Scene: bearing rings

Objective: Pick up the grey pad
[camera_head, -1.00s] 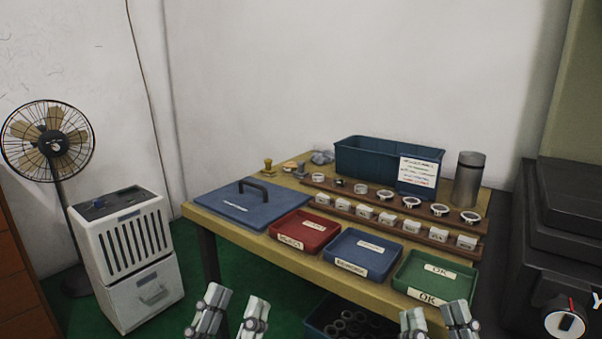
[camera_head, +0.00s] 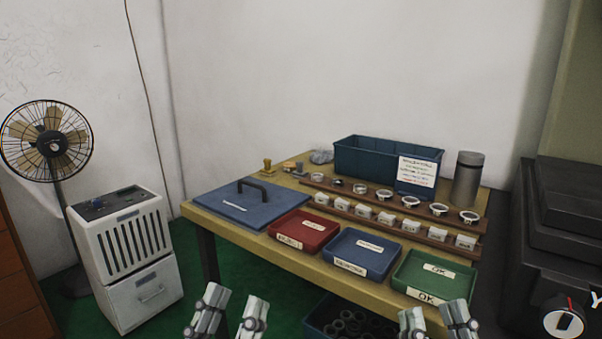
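A small grey pad-like lump (camera_head: 321,157) lies at the back of the table, left of the blue bin; it is too small to tell for sure that it is the grey pad. My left gripper (camera_head: 232,305) is at the bottom of the view, in front of the table, its two fingers apart and empty. My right gripper (camera_head: 434,312) is at the bottom right, in front of the green tray, its fingers also apart and empty. Both are well away from the grey lump.
On the table (camera_head: 236,226) are a blue lid (camera_head: 230,207), red (camera_head: 304,231), blue (camera_head: 357,252) and green (camera_head: 434,272) trays, racks of rings, a blue bin (camera_head: 372,158) and a steel flask (camera_head: 467,180). A crate (camera_head: 322,318) of dark rings stands below.

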